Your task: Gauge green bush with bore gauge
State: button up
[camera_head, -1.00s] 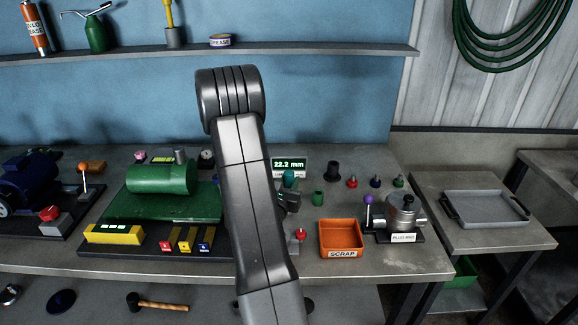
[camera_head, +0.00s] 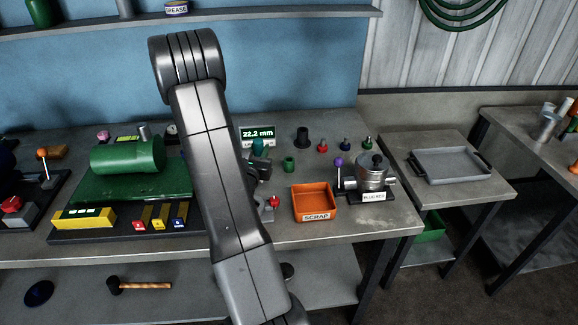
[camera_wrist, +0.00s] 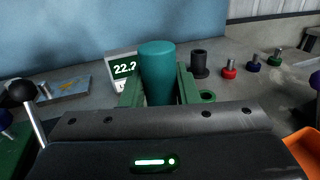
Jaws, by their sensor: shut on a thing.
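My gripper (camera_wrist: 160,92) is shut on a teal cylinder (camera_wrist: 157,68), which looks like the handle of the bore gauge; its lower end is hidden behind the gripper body. In the head view the teal top (camera_head: 259,146) shows just right of my arm, in front of a display (camera_head: 257,135) reading 22.2 mm. The display (camera_wrist: 121,70) is partly hidden behind the cylinder in the wrist view. The green bush (camera_head: 289,165) stands on the bench just right of my gripper; in the wrist view it (camera_wrist: 207,96) shows beside the right finger, apart from the cylinder.
A black bush (camera_head: 302,137) and several plug-like pieces with coloured bases (camera_head: 345,145) stand behind and to the right. An orange scrap bin (camera_head: 315,201) and a plug fixture (camera_head: 372,174) stand at the front right. A green machine (camera_head: 128,158) is left of my arm.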

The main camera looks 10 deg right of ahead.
aim_at(258, 141)
jog(key=shift+r, duration=0.15)
jog(key=shift+r, duration=3.5)
